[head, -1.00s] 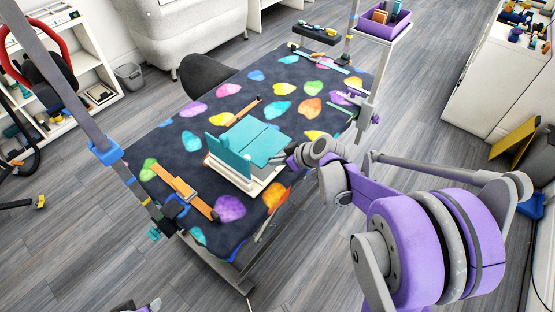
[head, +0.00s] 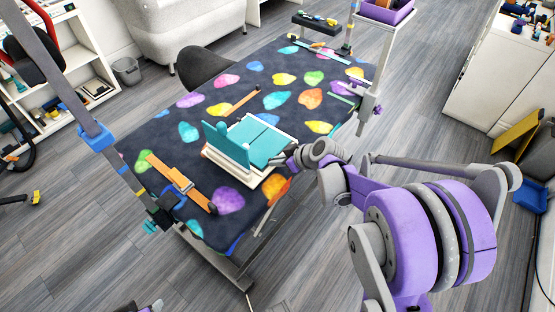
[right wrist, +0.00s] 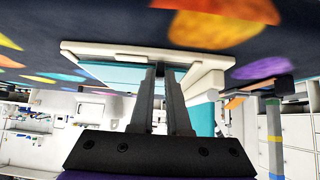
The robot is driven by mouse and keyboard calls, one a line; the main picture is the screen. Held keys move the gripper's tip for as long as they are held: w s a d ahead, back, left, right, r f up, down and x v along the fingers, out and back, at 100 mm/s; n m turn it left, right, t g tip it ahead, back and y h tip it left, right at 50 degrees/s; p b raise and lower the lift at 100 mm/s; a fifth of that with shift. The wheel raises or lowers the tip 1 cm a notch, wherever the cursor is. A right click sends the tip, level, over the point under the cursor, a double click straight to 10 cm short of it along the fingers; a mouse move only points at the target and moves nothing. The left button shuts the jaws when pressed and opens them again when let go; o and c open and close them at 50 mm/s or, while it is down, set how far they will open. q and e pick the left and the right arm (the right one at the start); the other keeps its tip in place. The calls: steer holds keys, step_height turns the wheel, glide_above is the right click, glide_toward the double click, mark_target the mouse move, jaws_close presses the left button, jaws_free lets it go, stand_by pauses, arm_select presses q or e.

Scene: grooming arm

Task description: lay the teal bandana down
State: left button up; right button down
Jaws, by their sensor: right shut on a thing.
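The teal bandana (head: 264,137) shows as flat teal panels with an upright teal part at their left, on a white tray-like base (head: 232,173) on the patterned table. My right gripper (head: 291,160) reaches in from the right at its near right edge. In the right wrist view the dark fingers (right wrist: 164,72) are close together at the white base's edge (right wrist: 110,52), with teal (right wrist: 122,76) beside them. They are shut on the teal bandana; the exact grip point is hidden. A small purple and grey part of my left arm shows at the bottom edge of the head view; its jaws cannot be made out.
The dark table (head: 165,135) has bright blotches. An orange strap-like piece (head: 180,182) lies left of the tray and an orange stick (head: 243,103) behind it. Posts stand at both table ends.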

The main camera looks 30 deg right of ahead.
steer(key=shift+f, duration=0.25)
stand_by(0.5)
steer(key=c, duration=0.8)
jaws_free()
steer(key=shift+s+r, duration=0.1)
steer(key=p+v, duration=0.1)
steer(key=v, duration=0.9)
steer(key=shift+s+r+p, duration=0.2)
steer(key=shift+p, duration=0.1)
steer(key=s+a+r+m+g+h+p, duration=0.1)
steer(key=s+a+p, duration=0.1)
steer(key=s+a, duration=0.2)
steer(key=s+a+r+m+g+h+p, duration=0.1)
steer(key=s+a+r+m+p, duration=0.1)
steer(key=s+a+p, duration=0.1)
steer(key=s+a+r+m+g+h+p, duration=0.1)
steer(key=s+a+r+p, duration=0.1)
steer(key=s+a, duration=0.4)
steer(key=shift+s+r, duration=0.1)
steer(key=shift+s, duration=0.4)
